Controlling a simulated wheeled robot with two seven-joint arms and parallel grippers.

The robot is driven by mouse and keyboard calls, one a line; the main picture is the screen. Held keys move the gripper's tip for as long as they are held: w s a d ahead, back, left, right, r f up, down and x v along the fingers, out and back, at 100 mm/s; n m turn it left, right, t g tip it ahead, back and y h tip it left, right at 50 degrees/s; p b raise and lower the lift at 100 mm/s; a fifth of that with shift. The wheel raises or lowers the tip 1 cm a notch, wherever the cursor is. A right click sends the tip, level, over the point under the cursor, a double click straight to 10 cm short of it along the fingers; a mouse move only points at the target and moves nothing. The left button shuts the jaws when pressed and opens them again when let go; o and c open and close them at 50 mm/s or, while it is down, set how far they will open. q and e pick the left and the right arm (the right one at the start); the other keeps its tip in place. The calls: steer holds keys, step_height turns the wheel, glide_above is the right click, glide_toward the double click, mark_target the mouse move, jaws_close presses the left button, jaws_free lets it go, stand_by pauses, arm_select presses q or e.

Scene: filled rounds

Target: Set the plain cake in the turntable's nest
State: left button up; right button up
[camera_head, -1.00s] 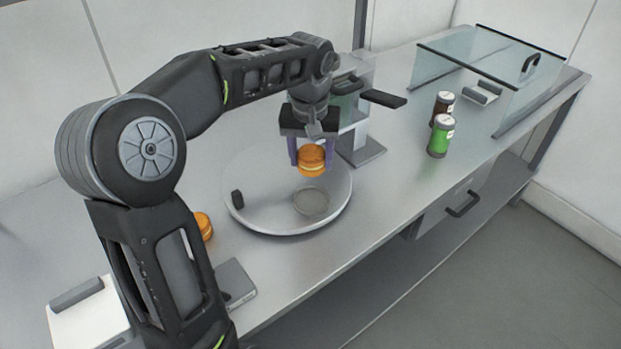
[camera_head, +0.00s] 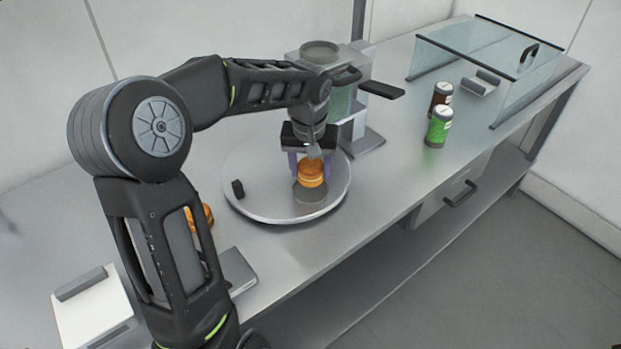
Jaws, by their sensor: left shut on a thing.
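The plain cake (camera_head: 311,174) is a round orange-brown sandwich-like cake with a paler middle band. My left gripper (camera_head: 310,166) is shut on it, with its purple fingers at the cake's sides. The cake is low over the turntable (camera_head: 259,203), a round light-grey disc with a small black knob on its left. The nest (camera_head: 311,196), a grey round recess, shows just below and in front of the cake. The cake hides the nest's far part, and I cannot tell whether it touches the nest. My right gripper is not in view.
A second orange cake (camera_head: 206,215) is partly behind my left arm. A dispenser (camera_head: 358,115) with a black lever stands behind the turntable. A green jar (camera_head: 439,127), a brown jar (camera_head: 441,97) and a glass case (camera_head: 495,62) stand to the right. A white box (camera_head: 95,315) is at the front left.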

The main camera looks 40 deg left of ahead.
mark_target(311, 180)
arm_select(q)
steer(key=shift+f+p, duration=0.35)
steer(key=shift+f, duration=1.55)
steer(key=shift+s+f+b, duration=0.1)
steer(key=shift+f+b, duration=0.25)
steer(key=shift+b, duration=0.1)
steer(key=o, duration=0.7)
steer(key=shift+s+d+f, duration=0.1)
steer(key=shift+o, duration=0.8)
steer(key=shift+r+p, duration=0.35)
steer(key=shift+r, duration=0.2)
steer(key=r, duration=0.4)
steer(key=r+b, duration=0.1)
steer(key=r, duration=0.2)
steer(key=s+r, duration=0.1)
steer(key=r, duration=0.3)
steer(key=shift+s+d+r, duration=0.1)
steer(key=shift+d+r, duration=0.2)
steer(key=shift+r, duration=0.05)
